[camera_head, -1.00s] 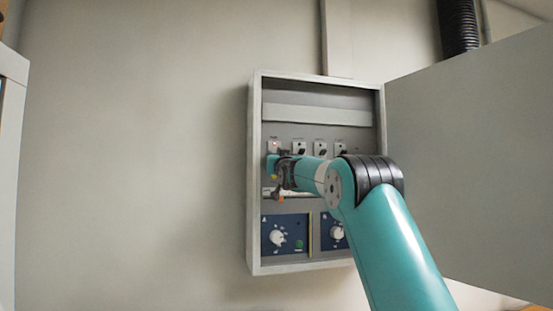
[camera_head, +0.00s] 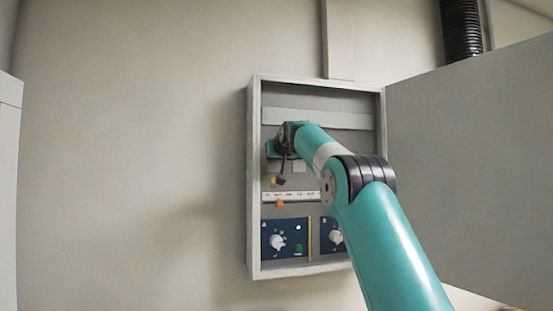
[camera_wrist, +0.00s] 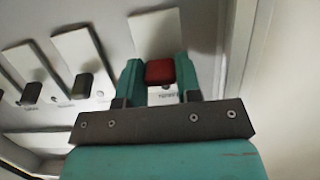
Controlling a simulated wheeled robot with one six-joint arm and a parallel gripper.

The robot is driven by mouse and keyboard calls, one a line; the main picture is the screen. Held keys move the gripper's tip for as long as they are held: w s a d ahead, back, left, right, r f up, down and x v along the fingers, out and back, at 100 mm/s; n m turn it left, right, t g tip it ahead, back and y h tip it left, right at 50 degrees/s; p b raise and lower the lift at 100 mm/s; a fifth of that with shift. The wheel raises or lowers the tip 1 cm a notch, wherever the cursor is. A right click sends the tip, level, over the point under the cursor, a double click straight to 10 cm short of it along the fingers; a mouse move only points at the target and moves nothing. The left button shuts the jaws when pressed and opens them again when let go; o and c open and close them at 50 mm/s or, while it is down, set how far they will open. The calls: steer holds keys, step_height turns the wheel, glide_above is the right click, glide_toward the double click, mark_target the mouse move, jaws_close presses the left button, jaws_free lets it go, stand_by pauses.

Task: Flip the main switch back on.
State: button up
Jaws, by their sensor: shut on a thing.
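The red main switch lever (camera_wrist: 160,72) stands out from its white plate (camera_wrist: 153,32) in the wrist view. My gripper (camera_wrist: 158,86) has its two teal fingers on either side of the lever and is shut on it. In the head view my gripper (camera_head: 273,148) is at the upper left of the open grey cabinet (camera_head: 254,210). It covers the red lever and most of the switch row there.
Several black switch levers, such as the nearest one (camera_wrist: 85,86), stand beside the red one in the wrist view. Below are knobs, including the white left knob (camera_head: 277,241). The cabinet's side wall is close on the left; its open door (camera_head: 465,150) fills the right.

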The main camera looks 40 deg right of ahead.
steer(key=shift+r+g, duration=0.2)
steer(key=shift+g, duration=0.2)
stand_by(0.3)
steer(key=o, duration=0.9)
steer(key=b+v, duration=0.7)
steer(key=v, duration=1)
steer(key=shift+s+d+r+b, duration=0.1)
steer(key=shift+s+r+b, duration=0.05)
steer(key=shift+b, duration=0.25)
